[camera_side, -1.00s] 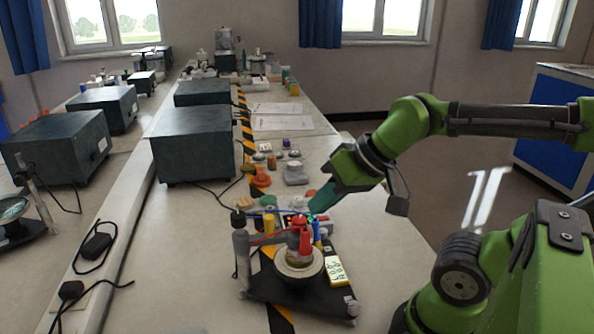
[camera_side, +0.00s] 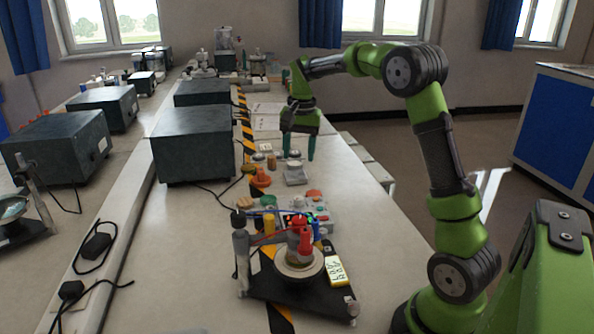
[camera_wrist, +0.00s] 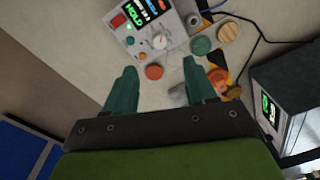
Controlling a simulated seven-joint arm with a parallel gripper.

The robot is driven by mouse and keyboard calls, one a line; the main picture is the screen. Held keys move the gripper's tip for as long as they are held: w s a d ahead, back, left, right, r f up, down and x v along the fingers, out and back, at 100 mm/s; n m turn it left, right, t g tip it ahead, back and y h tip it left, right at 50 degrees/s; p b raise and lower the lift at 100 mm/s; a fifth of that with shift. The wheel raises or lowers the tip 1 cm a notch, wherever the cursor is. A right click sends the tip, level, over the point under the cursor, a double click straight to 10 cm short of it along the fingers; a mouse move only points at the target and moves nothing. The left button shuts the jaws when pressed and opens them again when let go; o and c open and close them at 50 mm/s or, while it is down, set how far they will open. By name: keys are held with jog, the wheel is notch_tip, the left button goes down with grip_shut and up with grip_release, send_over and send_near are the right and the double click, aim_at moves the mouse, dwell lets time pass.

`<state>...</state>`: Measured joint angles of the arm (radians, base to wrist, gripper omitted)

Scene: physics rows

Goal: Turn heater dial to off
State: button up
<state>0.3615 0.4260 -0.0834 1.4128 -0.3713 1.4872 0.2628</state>
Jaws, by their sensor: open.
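In the wrist view, a grey control box (camera_wrist: 172,22) at the top centre carries a white dial (camera_wrist: 160,41), a red button, a lit display and a green light. I cannot tell the dial's exact setting. In the side view the box (camera_side: 322,217) is partly hidden behind the stand's apparatus, and its dial is not clear. My gripper (camera_side: 298,150) is open and empty, fingers pointing down, above the bench behind the box. In the wrist view my gripper (camera_wrist: 159,67) has its fingers spread, with the dial beyond the gap between the tips, not touched.
A black-based stand (camera_side: 262,283) with a round plate and red-topped vessel is in front of the box, with a yellow meter (camera_side: 335,270) beside it. Several coloured knobs and small items lie behind. A dark box (camera_side: 193,145) stands left. The bench's right front is clear.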

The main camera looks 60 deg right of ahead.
jog(key=w+d+m, duration=0.1)
jog(key=d, duration=0.1)
jog(key=m, duration=0.2)
send_near(299, 198)
jog(key=shift+g, duration=0.3)
jog(key=f, duration=0.8)
jog(key=shift+w+f, duration=0.35)
jog(key=shift+c, duration=0.5)
jog(key=shift+n, duration=0.3)
grip_shut()
